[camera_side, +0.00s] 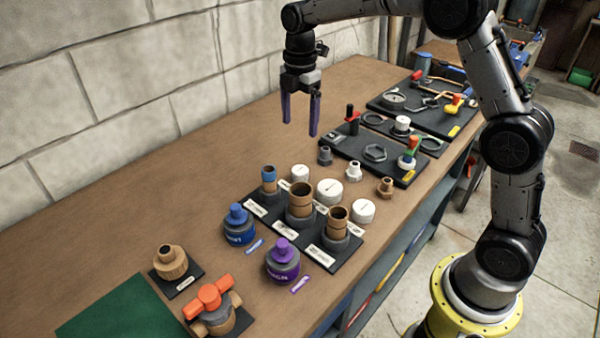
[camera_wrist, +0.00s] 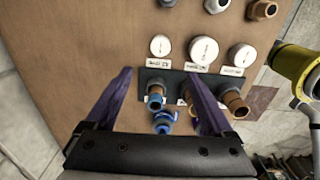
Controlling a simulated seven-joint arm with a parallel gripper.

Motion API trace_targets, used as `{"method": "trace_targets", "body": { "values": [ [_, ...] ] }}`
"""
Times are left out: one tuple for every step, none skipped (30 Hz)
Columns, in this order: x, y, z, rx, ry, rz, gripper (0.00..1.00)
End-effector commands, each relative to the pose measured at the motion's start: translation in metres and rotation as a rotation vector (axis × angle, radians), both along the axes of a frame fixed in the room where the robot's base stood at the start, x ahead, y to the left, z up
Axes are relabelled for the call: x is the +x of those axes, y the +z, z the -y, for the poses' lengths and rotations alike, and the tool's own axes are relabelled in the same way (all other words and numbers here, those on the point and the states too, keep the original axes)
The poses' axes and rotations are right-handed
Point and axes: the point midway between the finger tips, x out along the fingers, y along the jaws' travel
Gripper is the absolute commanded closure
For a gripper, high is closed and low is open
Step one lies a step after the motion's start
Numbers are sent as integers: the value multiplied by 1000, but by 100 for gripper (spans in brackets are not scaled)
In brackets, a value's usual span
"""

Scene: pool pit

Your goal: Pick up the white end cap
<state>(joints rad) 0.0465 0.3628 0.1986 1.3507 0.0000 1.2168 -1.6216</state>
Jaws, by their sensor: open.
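Three round white end caps of differing size stand in a row on the bench: a small one (camera_side: 300,173), a large middle one (camera_side: 329,191) and another (camera_side: 363,211). In the wrist view they are the left cap (camera_wrist: 160,45), the large middle cap (camera_wrist: 204,50) and the right cap (camera_wrist: 242,55). Each has a white label beside it. I cannot tell which one the task names. My gripper (camera_side: 300,126) is open and empty, pointing down high above the bench, behind the caps in the side view. Its purple fingers (camera_wrist: 159,74) frame the wrist view.
A black board (camera_side: 344,256) with upright brown pipes adjoins the caps. Blue (camera_side: 239,226) and purple (camera_side: 283,264) containers stand in front. Small fittings and a black tool board (camera_side: 345,152) lie beyond.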

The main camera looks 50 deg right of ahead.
Motion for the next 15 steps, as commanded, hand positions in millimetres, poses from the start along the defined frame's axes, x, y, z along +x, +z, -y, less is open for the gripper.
{"method": "trace_targets", "body": {
  "values": [
    [0, -6, 1, 1, -2, -11, 13],
    [0, -10, 1, 1, -2, -14, 13],
    [0, -14, 1, 1, -3, -18, 13],
    [-1, -19, 1, 1, -3, -18, 13],
    [-1, -23, 1, 1, -3, -19, 13],
    [-1, -30, 1, 1, -3, -19, 13],
    [-1, -36, 1, 1, -3, -19, 13],
    [-1, -42, 1, 1, -3, -19, 13],
    [-1, -50, 1, 1, -4, -20, 13],
    [-1, -55, 1, 1, -4, -18, 13],
    [-1, -61, 1, 1, -4, -18, 13],
    [-1, -68, 1, 1, -4, -18, 13],
    [-1, -72, 1, 1, -4, -18, 13],
    [-1, -77, 1, 1, -4, -17, 13],
    [-1, -82, 1, 1, -4, -17, 13]
  ]
}}
